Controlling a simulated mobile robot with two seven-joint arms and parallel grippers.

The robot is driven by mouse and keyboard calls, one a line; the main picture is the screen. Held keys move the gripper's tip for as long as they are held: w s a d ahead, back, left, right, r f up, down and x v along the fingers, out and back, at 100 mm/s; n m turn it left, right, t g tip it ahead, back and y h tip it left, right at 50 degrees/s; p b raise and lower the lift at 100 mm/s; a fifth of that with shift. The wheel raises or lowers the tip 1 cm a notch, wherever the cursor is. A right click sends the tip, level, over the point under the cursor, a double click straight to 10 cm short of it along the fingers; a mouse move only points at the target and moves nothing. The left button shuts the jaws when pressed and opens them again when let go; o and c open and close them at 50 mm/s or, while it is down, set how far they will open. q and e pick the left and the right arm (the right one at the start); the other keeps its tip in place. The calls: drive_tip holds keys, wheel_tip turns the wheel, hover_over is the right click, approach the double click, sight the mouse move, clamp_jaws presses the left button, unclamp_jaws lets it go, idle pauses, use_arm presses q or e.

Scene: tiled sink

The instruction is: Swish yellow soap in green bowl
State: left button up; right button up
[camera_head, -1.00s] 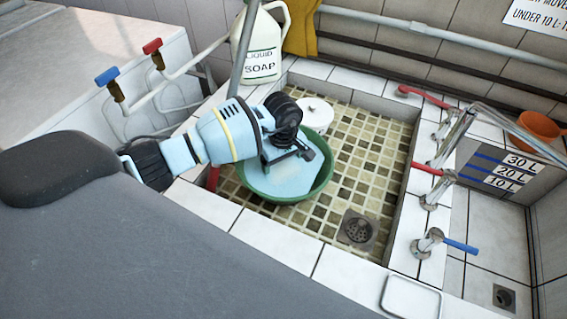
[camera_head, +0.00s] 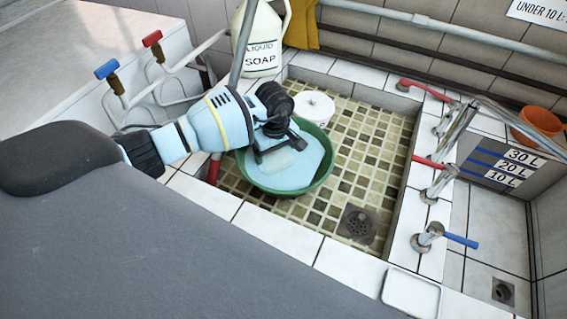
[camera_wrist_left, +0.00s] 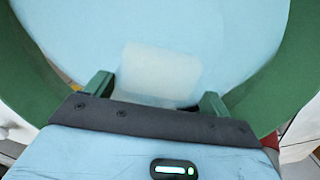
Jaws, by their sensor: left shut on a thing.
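The green bowl (camera_head: 325,178) stands on the sink's tiled floor and holds light blue liquid. Its green wall also shows in the left wrist view (camera_wrist_left: 288,62). My left gripper (camera_head: 281,156) reaches into the bowl from the left. In the left wrist view its fingers (camera_wrist_left: 155,93) are shut on the soap (camera_wrist_left: 162,70), a pale, whitish block seen against the liquid. The soap (camera_head: 283,165) shows faintly in the head view. I cannot tell how deep it sits in the liquid. My right gripper is not in view.
A white lidded tub (camera_head: 316,106) stands just behind the bowl. A liquid soap jug (camera_head: 262,40) is on the back left ledge. Taps (camera_head: 437,182) line the right ledge. The sink floor around the drain (camera_head: 357,224) is clear.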

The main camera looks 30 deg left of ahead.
use_arm(q)
drive_tip(key=shift+w+d, duration=0.15)
drive_tip(key=shift+d, duration=2.1)
drive_tip(key=shift+a, duration=2.3)
drive_tip(key=shift+d, duration=0.1)
drive_tip(key=shift+d+b, duration=0.3)
drive_tip(key=shift+d, duration=1.9)
drive_tip(key=shift+a, duration=0.1)
